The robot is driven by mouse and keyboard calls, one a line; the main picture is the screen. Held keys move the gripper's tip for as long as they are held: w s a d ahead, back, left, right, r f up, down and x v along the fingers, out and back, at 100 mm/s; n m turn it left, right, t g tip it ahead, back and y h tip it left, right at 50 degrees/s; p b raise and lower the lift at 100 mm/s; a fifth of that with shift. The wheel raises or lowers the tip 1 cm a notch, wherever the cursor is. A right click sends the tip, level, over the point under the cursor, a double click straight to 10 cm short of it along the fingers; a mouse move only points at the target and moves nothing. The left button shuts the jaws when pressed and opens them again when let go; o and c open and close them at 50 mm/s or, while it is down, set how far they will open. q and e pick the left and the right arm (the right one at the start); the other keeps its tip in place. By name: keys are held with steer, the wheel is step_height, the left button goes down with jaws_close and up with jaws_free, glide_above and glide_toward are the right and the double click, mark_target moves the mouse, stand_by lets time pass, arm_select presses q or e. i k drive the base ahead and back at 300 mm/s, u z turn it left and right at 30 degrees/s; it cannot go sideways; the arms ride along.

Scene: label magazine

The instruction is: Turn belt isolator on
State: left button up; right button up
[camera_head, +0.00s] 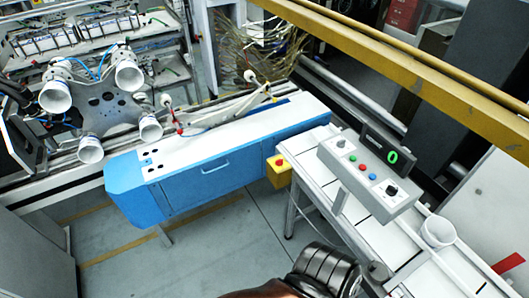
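A grey control panel (368,175) stands at the right above a white slatted conveyor (345,206). A dark ribbed part of my own arm (325,268) shows at the bottom, apart from the panel. No gripper fingers are visible.
A small display (385,151) behind the panel shows a green 0. A yellow box with a red button (279,170) hangs by the blue cabinet (210,170). A white cup (438,232) stands on the conveyor. A yellow beam (420,75) crosses the upper right. The floor at front left is clear.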

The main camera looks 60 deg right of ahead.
mark_target(279, 162)
steer(key=z, duration=0.45)
steer(key=i, duration=0.95)
steer(key=z, duration=0.75)
